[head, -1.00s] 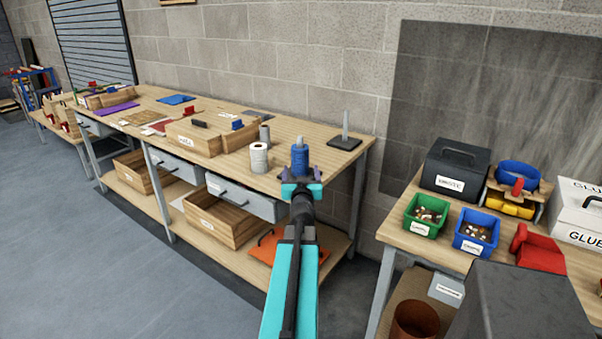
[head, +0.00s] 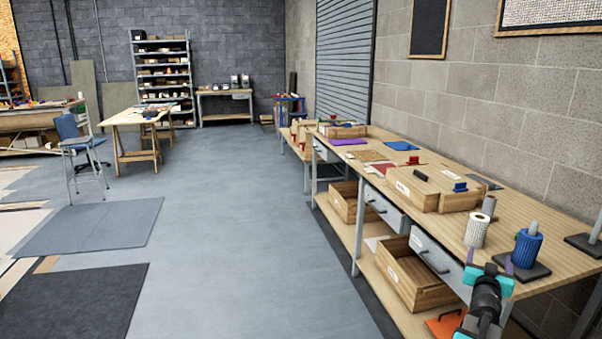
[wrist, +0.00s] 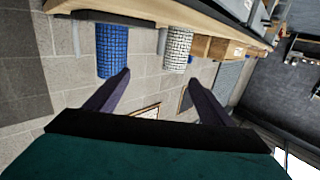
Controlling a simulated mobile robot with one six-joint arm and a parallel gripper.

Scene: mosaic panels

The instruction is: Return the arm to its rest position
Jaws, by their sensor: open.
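My gripper (head: 489,262) is at the lower right of the head view, with its two dark purple fingers apart. It is empty. In the wrist view my gripper (wrist: 158,76) shows clear space between its spread fingertips. A blue roll (head: 527,250) stands upright on a peg with a dark square base on the workbench (head: 545,232), just beyond and to the right of the fingers. The blue roll also shows in the wrist view (wrist: 112,52), apart from the fingers. My arm's lower links are cut off by the picture's bottom edge.
A white roll (head: 477,231) stands left of the blue one. A second dark base with a peg (head: 590,244) is at the right edge. Wooden boxes (head: 414,188) sit farther back on the bench. The floor (head: 250,220) left of the bench is open.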

